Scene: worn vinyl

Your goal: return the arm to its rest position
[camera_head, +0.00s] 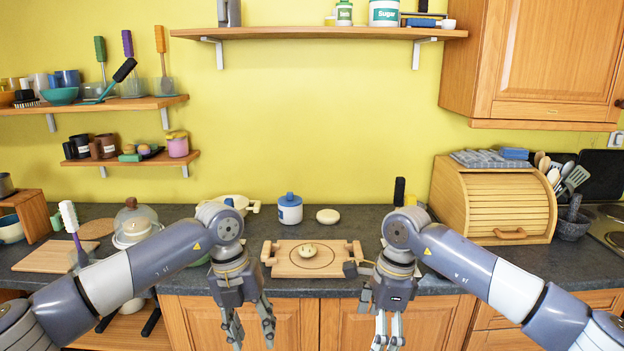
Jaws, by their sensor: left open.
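My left gripper (252,335) hangs downward in front of the counter's front edge, left of the middle. Its two fingers are spread apart and nothing is between them. My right gripper (388,335) also hangs downward in front of the counter, right of the middle. Its fingers show close together at an angle, so its opening is not clear. No object shows in it. A wooden tray board (338,267) with handles lies on the counter between and behind the grippers. A pale round item (307,250) sits on it.
The dark counter (405,287) runs behind both grippers, above wooden cabinets (338,325). A blue-lidded jar (290,209) and pale disc (327,216) stand behind the board. A glass dome (135,222) is left and a wooden bread box (508,206) right. The space between the grippers is free.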

